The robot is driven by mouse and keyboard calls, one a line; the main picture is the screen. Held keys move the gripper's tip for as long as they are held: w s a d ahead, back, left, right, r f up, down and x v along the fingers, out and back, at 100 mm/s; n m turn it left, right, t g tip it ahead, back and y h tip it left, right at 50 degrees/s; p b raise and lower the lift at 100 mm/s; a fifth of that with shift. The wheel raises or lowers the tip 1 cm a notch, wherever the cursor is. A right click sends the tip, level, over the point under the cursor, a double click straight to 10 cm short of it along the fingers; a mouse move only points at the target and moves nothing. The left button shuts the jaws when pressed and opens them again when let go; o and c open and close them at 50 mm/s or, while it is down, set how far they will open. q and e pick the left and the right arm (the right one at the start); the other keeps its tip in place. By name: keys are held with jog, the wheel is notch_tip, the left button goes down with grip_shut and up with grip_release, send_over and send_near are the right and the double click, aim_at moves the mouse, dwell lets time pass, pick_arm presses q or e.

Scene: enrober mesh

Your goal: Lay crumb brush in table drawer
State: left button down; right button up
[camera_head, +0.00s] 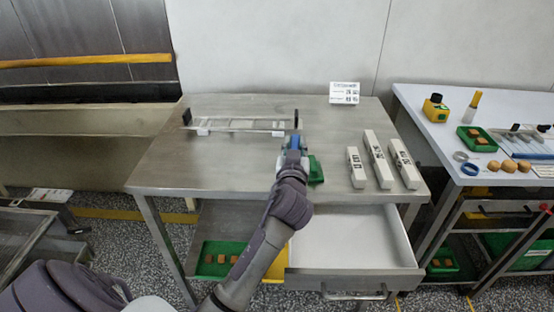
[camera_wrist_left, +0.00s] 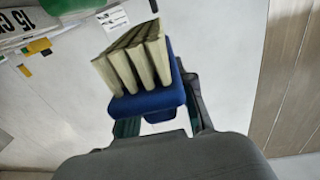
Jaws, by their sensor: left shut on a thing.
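The crumb brush, with a blue body (camera_wrist_left: 150,103) and thick cream bristles, fills the middle of the left wrist view. My left gripper (camera_wrist_left: 156,115) is shut on the blue body, and the bristles point away from the palm. In the head view the blue of the brush (camera_head: 294,141) shows at the tip of my left gripper (camera_head: 293,153), over the steel table (camera_head: 230,170). The table drawer (camera_head: 345,240) is pulled open below the front edge, right of my forearm. Its visible white floor is bare; my arm covers its left part. My right gripper is not in view.
A wire mesh frame (camera_head: 240,124) lies at the table's back left. Three marked bars (camera_head: 378,160) lie at the right, above the drawer. A green item (camera_head: 316,170) is beside my gripper. A white side table (camera_head: 420,105) with trays stands right.

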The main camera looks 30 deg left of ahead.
pick_arm(q)
jog(key=a+f, duration=0.2)
jog(key=a, duration=0.1)
jog(key=a+f, duration=0.1)
jog(key=a, duration=0.1)
jog(key=shift+w+a+f, duration=0.1)
jog(key=shift+a, duration=0.1)
jog(key=shift+f, duration=1.85)
jog(key=shift+f, duration=0.15)
jog(key=c, duration=1)
grip_release()
